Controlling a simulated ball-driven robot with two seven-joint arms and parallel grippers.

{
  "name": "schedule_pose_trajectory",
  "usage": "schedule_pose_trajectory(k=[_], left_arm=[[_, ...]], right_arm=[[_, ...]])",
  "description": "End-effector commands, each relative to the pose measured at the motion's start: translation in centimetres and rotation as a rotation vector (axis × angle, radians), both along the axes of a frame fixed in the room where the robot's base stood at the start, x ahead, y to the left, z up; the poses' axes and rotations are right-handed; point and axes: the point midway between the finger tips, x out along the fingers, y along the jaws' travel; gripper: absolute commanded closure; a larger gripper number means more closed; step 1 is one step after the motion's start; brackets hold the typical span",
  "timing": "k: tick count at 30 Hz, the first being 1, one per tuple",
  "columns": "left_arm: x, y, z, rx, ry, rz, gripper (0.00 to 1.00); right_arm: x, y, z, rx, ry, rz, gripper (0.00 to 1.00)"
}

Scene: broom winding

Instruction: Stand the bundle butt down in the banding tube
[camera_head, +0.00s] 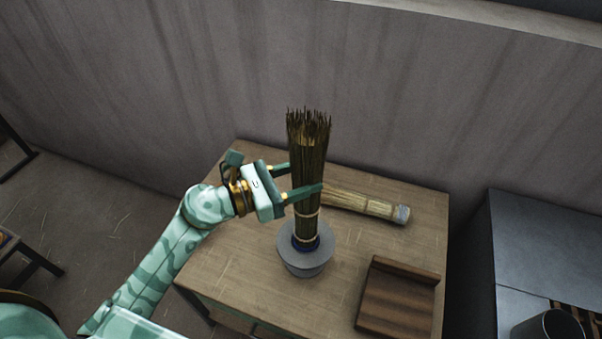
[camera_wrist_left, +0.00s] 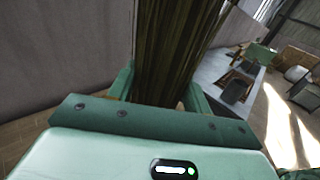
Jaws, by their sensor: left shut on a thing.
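The bundle (camera_head: 309,160) of brown-green bristles stands upright with its frayed ends up and a pale band around it lower down. Its lower end is at the mouth of the grey round banding tube (camera_head: 305,262) on the table; how deep it sits inside is hidden. My left gripper (camera_head: 305,180) is shut on the bundle around its middle, coming from the left. In the left wrist view the bundle (camera_wrist_left: 178,50) rises between the two green fingers. My right gripper is not in view.
A second, lighter bundle (camera_head: 365,204) lies on the wooden table (camera_head: 235,225) behind the tube. A dark brown wooden tray or block (camera_head: 400,297) is at the front right. A grey cabinet (camera_head: 540,235) stands right of the table, and a wall rises behind.

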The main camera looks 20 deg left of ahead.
Motion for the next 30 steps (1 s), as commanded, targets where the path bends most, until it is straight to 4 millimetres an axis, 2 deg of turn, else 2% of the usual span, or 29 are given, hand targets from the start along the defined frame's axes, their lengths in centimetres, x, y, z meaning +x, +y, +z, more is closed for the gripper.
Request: schedule_pose_trajectory(k=[1, 13, 18, 26, 27, 30], left_arm=[[0.0, 0.0, -1.0, 0.001, 0.001, 0.0, 0.67], [0.0, 0.0, -4.6, 0.0, 0.001, 0.0, 0.67], [0.0, 0.0, -5.2, 0.0, 0.0, 0.0, 0.67], [0.0, 0.0, -5.2, 0.0, 0.0, 0.0, 0.67], [0.0, 0.0, -5.2, 0.0, 0.0, 0.0, 0.48], [0.0, 0.0, -5.2, 0.0, 0.0, 0.0, 0.25]], right_arm=[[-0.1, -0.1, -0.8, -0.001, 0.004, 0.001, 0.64], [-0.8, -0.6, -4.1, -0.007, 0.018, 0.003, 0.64], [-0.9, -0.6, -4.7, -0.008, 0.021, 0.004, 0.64], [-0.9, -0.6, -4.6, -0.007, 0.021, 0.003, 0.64], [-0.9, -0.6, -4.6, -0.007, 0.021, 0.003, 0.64], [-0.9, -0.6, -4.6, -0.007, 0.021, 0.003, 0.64]])
